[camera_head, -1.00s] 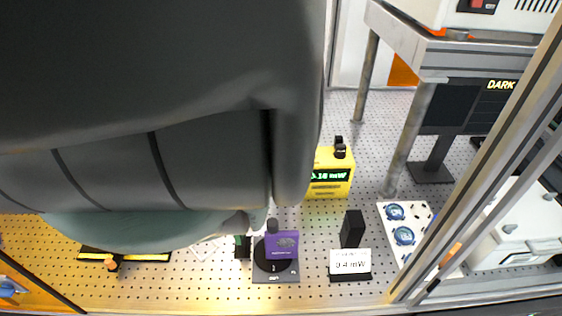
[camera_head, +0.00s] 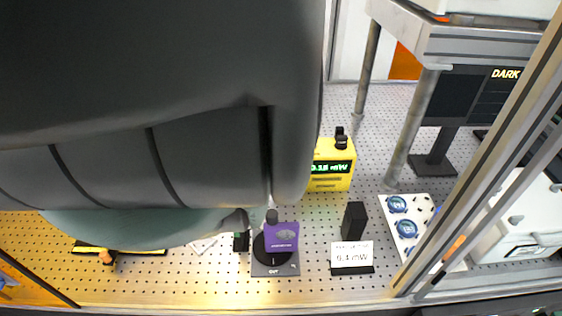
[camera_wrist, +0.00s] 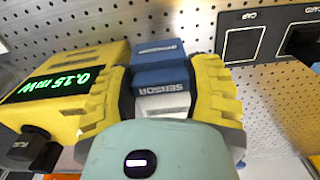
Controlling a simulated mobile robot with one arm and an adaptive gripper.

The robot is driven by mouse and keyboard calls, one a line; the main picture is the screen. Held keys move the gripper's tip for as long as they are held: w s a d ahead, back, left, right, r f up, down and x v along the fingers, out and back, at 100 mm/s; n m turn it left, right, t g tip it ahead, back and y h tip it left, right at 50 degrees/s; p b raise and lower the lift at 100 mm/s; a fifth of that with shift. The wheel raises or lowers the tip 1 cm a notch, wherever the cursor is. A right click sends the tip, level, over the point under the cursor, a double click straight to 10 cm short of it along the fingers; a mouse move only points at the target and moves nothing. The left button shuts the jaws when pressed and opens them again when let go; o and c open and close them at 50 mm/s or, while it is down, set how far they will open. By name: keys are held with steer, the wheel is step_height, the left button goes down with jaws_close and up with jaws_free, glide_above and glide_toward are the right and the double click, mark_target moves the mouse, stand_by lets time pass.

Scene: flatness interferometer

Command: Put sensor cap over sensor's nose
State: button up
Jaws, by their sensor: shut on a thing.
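In the wrist view, my gripper (camera_wrist: 165,95) has its two yellow ribbed fingers closed on a blue block marked SENSOR (camera_wrist: 162,78). The block has a pale grey lower part, and a second blue face with a light label shows behind it. I cannot tell where the sensor ends and the cap begins, or whether a nose is covered. A dark square marked CAP (camera_wrist: 243,43) lies flat and empty at the upper right. In the head view my own arm hides the gripper and the held block.
A yellow power meter (camera_wrist: 60,90) stands close left of the fingers; it also shows in the head view (camera_head: 331,182). A purple piece (camera_head: 281,237) stands on a dark base. A black block (camera_head: 353,221) and a white card (camera_head: 351,254) are to its right. Perforated table is bare between them.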

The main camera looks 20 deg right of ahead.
steer(key=shift+f+b, duration=0.35)
steer(key=o, duration=1)
steer(key=shift+d+r+p, duration=0.2)
steer(key=shift+r+p, duration=1.35)
steer(key=shift+r, duration=0.1)
steer(key=shift+a+r+p, duration=0.2)
steer(key=shift+r+p, duration=1.6)
steer(key=shift+r, duration=0.1)
